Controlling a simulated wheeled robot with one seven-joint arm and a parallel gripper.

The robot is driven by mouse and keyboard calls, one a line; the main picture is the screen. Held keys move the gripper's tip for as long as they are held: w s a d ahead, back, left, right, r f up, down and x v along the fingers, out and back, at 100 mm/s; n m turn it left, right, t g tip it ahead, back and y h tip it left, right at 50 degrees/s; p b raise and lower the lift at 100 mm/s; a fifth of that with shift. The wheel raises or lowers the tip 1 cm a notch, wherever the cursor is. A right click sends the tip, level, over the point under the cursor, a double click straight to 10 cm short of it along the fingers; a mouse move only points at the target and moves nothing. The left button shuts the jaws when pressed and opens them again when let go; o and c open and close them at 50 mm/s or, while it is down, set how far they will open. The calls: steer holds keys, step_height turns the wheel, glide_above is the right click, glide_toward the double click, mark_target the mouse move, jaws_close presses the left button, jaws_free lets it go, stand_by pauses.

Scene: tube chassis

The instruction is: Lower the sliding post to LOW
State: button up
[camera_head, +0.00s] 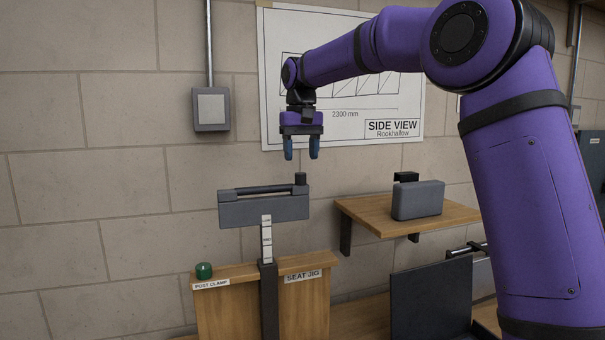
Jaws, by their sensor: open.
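The sliding post (266,240) is a pale upright strip with small dark labels, too small to read surely. It rises from a dark sleeve (269,300) on the wooden seat jig (310,305). A grey crosspiece (262,209) with a dark bar and a black knob (300,179) at its right end sits on top of the post, well above the jig. A green knob (204,270) stands on the jig's left top above a "POST CLAMP" label. My gripper (301,156) is open and empty, pointing down above the black knob and apart from it.
A wooden shelf (365,214) on the right holds a grey block (418,200). A dark panel (432,300) stands at the lower right. A side-view drawing (340,75) and a grey box (210,109) are on the wall. The space left of the jig is clear.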

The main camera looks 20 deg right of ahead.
steer(key=shift+a+f, duration=0.1)
steer(key=shift+f, duration=2.6)
steer(key=shift+c, duration=0.2)
